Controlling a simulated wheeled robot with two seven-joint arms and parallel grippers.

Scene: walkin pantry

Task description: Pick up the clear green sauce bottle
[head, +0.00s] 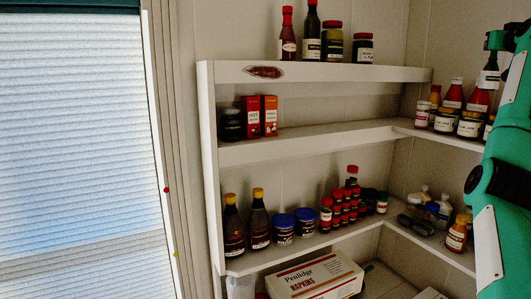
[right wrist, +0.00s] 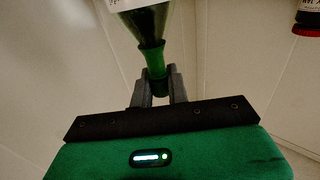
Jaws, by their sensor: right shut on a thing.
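The green sauce bottle (right wrist: 150,57) shows in the right wrist view with its green neck and cap between my right gripper's fingers. Its darker body and white label run off the top edge of that view. My right gripper (right wrist: 158,88) is shut on the neck and cap end. In the head view the dark green bottle (head: 490,74) with a white label shows at the far right, below my right gripper (head: 494,45), in front of the right-hand shelves. I cannot tell whether its base touches a shelf. My left gripper is not in view.
Red-capped bottles and jars (head: 452,98) stand on the right middle shelf, close to the held bottle. The back shelves (head: 300,137) carry more bottles, jars and boxes. A napkins box (head: 315,277) sits low. A window blind (head: 75,150) covers the left.

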